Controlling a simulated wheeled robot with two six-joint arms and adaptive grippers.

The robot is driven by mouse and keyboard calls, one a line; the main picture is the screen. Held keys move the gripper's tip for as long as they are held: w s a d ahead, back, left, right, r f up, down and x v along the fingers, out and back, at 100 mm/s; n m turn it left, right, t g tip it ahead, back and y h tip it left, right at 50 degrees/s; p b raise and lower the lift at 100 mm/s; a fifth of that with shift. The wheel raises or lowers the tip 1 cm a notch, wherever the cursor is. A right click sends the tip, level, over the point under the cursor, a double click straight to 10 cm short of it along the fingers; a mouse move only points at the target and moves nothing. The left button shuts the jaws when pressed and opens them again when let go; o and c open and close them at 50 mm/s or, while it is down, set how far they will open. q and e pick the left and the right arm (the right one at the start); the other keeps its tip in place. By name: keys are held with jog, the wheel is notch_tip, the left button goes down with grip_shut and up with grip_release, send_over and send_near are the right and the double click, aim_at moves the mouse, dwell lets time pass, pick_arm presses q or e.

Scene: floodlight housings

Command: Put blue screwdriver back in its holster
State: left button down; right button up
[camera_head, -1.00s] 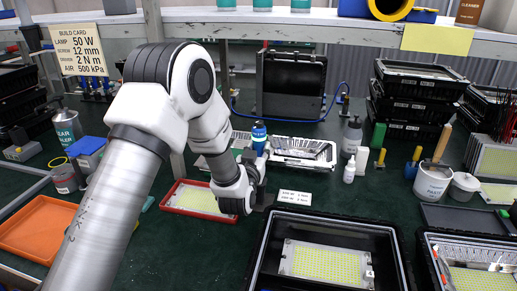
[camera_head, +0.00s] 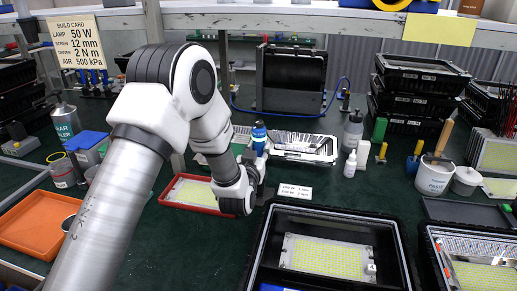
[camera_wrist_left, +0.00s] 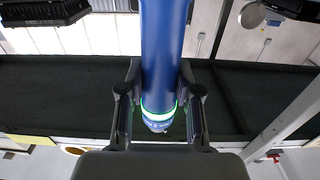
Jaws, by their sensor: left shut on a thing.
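The blue screwdriver (camera_head: 259,138) is a thick blue cylinder standing roughly upright. My left gripper (camera_head: 262,188) is shut on it above the bench; the arm's wrist hides part of the grip. In the left wrist view the blue screwdriver (camera_wrist_left: 162,50) runs between the two fingers of my left gripper (camera_wrist_left: 160,115), with a glowing green-white ring near its end. I cannot pick out the holster in these frames. My right gripper is not in view.
An open black housing (camera_head: 262,245) with a yellow LED panel stands in front. A red tray (camera_head: 172,204) is behind my arm. A silvery tray (camera_head: 325,158) lies beyond the gripper. An orange tray (camera_head: 35,240) is at left, a paste tub (camera_head: 434,178) at right.

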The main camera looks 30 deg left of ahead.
pick_arm(q)
jog(key=shift+f+b, duration=0.65)
jog(key=shift+f, duration=0.15)
jog(key=c, duration=0.7)
grip_release()
jog(key=shift+s, duration=0.1)
jog(key=v, duration=1.2)
